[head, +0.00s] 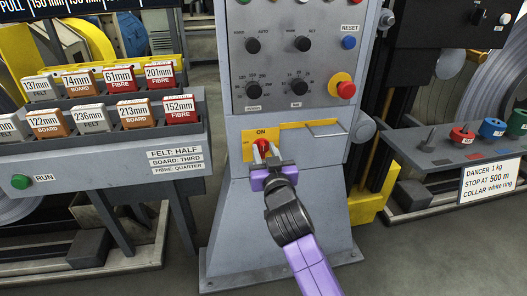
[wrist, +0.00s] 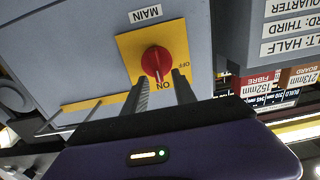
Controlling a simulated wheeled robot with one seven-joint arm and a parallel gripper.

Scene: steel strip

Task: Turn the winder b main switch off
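The main switch is a red rotary knob (wrist: 153,61) on a yellow plate (wrist: 128,44), with a MAIN label (wrist: 145,14) beside it in the wrist view. Its pale pointer line lies toward ON. OFF is a quarter turn away. In the head view the knob (head: 262,146) is partly hidden by my gripper (head: 266,160). In the wrist view my gripper (wrist: 161,82) has its two fingers apart, one on each side of the knob's near part. A gap shows between them; I cannot tell whether either touches the knob. No winder b label is readable.
A metal handle (head: 325,128) sticks out right of the switch plate. Above it are black dials (head: 298,88), a red emergency button (head: 345,89) and a blue RESET button (head: 348,42). A bench with labelled blocks (head: 120,146) stands left; coloured weights (head: 462,134) sit right.

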